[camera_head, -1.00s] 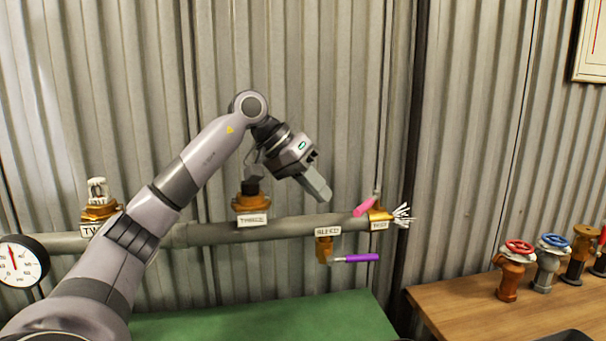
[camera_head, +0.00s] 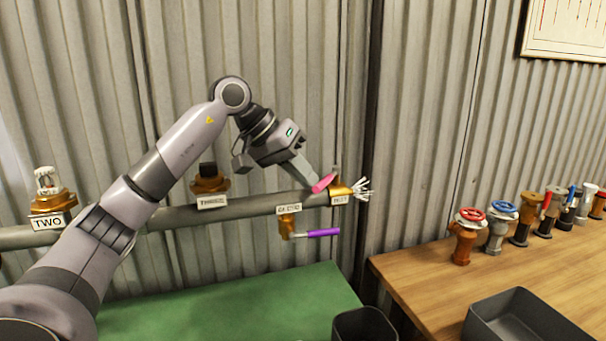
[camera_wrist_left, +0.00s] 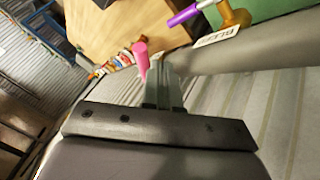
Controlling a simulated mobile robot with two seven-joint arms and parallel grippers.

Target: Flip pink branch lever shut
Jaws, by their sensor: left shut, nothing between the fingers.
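The pink lever (camera_head: 324,183) sits on the brass branch valve (camera_head: 341,191) at the right end of the grey pipe (camera_head: 240,207). It slants down to the left from the valve. My left gripper (camera_head: 312,182) is shut and empty, with its fingertips right at the pink lever; I cannot tell whether they touch. In the left wrist view the shut fingers (camera_wrist_left: 163,72) point at the pipe end, with the pink lever (camera_wrist_left: 141,58) just beside their tips on the left. My right gripper is not in view.
A brass valve with a purple lever (camera_head: 322,233) hangs below the pipe, close to the pink one. Valves labelled TWO (camera_head: 50,205) and THREE (camera_head: 209,185) stand on the pipe. A wooden bench (camera_head: 480,275) with several valves and a dark tray (camera_head: 515,318) is at right.

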